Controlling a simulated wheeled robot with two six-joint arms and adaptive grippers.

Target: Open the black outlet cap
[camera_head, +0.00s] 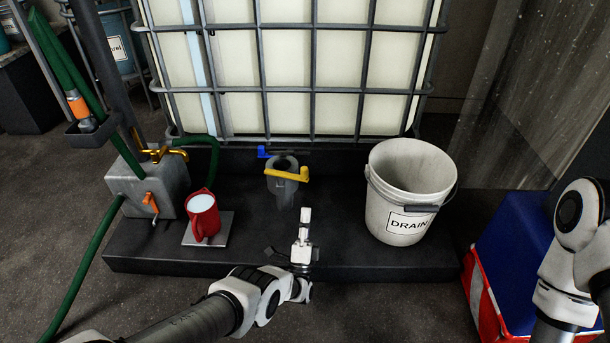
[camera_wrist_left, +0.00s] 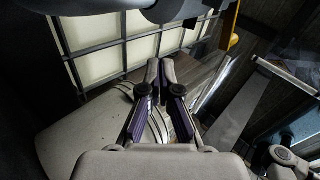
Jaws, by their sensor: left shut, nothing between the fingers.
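The tank's outlet valve (camera_head: 284,185) is dark grey and sticks out at the front foot of the caged tank, with a yellow lever (camera_head: 289,175) and a blue lever (camera_head: 264,152). I cannot clearly tell the black cap from the valve body. My left gripper (camera_head: 306,211) is shut and empty, just in front of and slightly right of the valve, apart from it in the picture. In the left wrist view its fingertips (camera_wrist_left: 161,62) meet below a dark rounded outlet part (camera_wrist_left: 150,7). My right arm shows at the right edge; its gripper is out of frame.
A white DRAIN bucket (camera_head: 393,222) stands right of the valve on the black platform (camera_head: 160,255). A red mug (camera_head: 203,216) sits on a grey plate (camera_head: 222,228) at left, beside a grey box (camera_head: 160,185) with green hose. A blue-and-red box (camera_head: 510,255) is at right.

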